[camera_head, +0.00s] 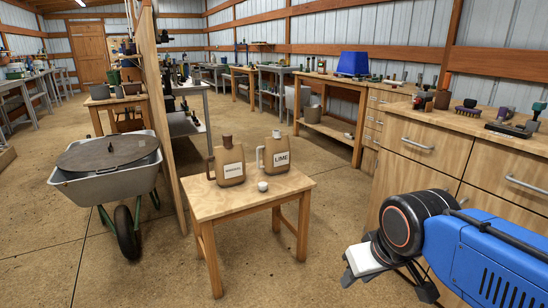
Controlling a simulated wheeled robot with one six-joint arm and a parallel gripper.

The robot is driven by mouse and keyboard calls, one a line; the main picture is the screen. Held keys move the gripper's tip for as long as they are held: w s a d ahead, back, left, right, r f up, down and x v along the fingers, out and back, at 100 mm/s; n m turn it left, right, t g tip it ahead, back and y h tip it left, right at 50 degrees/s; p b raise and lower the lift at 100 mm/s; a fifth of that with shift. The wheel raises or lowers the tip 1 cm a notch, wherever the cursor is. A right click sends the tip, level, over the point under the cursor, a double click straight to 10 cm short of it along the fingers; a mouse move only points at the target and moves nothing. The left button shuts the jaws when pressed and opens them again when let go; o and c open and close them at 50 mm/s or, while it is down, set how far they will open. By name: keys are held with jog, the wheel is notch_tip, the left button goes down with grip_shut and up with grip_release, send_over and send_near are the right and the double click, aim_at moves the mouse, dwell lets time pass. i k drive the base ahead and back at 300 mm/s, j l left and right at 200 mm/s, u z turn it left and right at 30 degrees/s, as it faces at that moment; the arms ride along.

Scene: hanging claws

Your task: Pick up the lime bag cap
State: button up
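A small pale round piece (262,186), which looks like a cap, sits on the front of a small wooden table (240,204). My gripper (415,285) is at the lower right, well apart from the table.
A grey wheelbarrow (115,175) with a dark round lid stands left of the table, beside a wooden partition (165,120). A wooden drawer bench (455,150) with tools runs along the right. The concrete floor in front of the table is clear.

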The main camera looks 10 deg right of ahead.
aim_at(263, 187)
jog(key=i+l+u, duration=0.15)
jog(key=i+u, duration=0.3)
jog(key=i, duration=0.8)
